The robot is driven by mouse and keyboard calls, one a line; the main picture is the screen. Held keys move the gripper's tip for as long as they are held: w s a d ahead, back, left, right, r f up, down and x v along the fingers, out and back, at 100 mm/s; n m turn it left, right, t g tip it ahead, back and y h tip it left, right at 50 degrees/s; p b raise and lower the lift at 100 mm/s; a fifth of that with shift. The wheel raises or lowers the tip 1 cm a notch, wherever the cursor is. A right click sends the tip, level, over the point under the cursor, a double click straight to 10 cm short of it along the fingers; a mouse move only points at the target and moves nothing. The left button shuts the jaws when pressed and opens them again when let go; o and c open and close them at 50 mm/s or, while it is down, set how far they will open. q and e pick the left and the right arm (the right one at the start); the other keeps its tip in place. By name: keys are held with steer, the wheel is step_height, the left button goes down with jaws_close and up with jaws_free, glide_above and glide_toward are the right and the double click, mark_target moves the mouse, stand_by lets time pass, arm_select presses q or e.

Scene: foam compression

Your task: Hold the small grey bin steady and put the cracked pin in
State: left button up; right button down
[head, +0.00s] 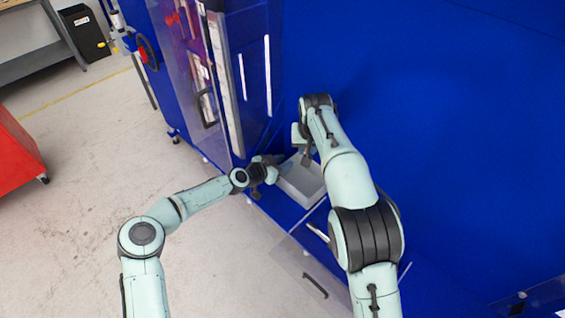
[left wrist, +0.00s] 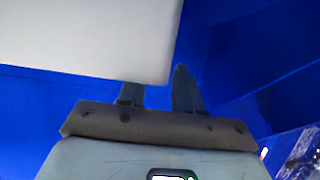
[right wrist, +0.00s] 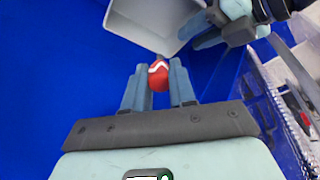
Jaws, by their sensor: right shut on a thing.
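The small grey bin (head: 303,181) stands in the head view at the edge of the blue machine, partly hidden by my right arm. My left gripper (head: 267,170) is beside its left side. In the left wrist view the fingers (left wrist: 155,92) are apart; the bin's pale wall (left wrist: 80,35) covers one fingertip and the other is beside its corner. My right gripper (right wrist: 158,85) is shut on the red pin with a white mark (right wrist: 158,74), close to the bin (right wrist: 152,22). The head view hides the pin; I cannot make out a crack.
A clear door panel with a dark handle (head: 314,285) is in front of the bin. Blue surface (head: 450,140) to the right is bare. A red cabinet (head: 15,155) is far left.

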arm_select(q)
jaws_close()
arm_select(e)
steer(key=shift+f+m+g, duration=0.3)
steer(key=shift+f+m, duration=0.15)
steer(key=shift+m, duration=0.15)
arm_select(q)
steer(key=shift+w, duration=0.1)
arm_select(e)
step_height(320, 180, down, 3)
steer(key=s+m+g, duration=0.1)
steer(key=m+g, duration=0.1)
steer(key=m, duration=0.3)
steer(key=m+g, duration=0.1)
steer(key=m, duration=0.2)
glide_toward(306, 186)
steer(key=s+f, duration=0.1)
steer(key=s+a+f, duration=0.1)
steer(key=s+f, duration=0.1)
steer(key=shift+s+a+f, duration=0.1)
steer(key=shift+s+f, duration=0.1)
steer(key=shift+s, duration=0.1)
